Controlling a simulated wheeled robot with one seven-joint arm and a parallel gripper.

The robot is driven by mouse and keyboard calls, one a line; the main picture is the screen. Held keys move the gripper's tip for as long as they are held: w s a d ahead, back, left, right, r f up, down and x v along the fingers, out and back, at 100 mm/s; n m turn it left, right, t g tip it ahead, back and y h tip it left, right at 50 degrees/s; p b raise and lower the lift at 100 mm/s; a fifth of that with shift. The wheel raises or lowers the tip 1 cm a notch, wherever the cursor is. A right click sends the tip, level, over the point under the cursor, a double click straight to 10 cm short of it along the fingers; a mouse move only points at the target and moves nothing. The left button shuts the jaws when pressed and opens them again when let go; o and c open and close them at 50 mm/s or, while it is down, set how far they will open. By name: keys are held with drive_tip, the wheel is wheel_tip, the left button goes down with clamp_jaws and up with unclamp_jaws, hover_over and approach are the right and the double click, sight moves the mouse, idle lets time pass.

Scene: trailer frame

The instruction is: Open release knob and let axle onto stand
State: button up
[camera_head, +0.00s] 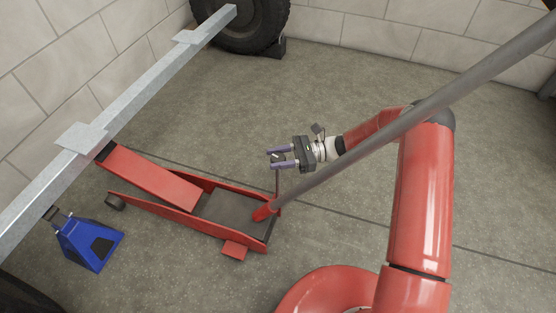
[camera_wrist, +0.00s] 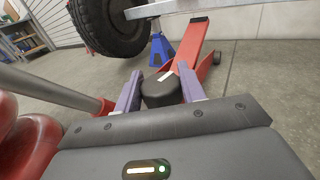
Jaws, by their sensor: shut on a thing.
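The release knob (camera_wrist: 162,92) is a dark cylinder with a white mark on top, at the end of a thin rod rising from the red floor jack (camera_head: 150,177). My gripper (camera_head: 274,158) is shut on the knob, with one purple finger on each side of it in the wrist view (camera_wrist: 160,84). The grey axle beam (camera_head: 135,98) runs across the left of the head view, above the jack's raised arm end. The blue stand (camera_head: 78,236) is on the floor below the beam. I cannot tell whether its top touches the beam.
The long grey jack handle (camera_head: 385,138) slants up to the right, close beside my gripper and across my arm. A wheel (camera_head: 245,22) stands at the beam's far end, by a block wall (camera_head: 400,35).

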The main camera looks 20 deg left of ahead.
drive_tip(key=shift+n+g+h, duration=0.4)
drive_tip(key=shift+g, duration=0.3)
drive_tip(key=o, duration=0.9)
drive_tip(key=shift+o, duration=0.2)
drive_tip(key=v, duration=0.8)
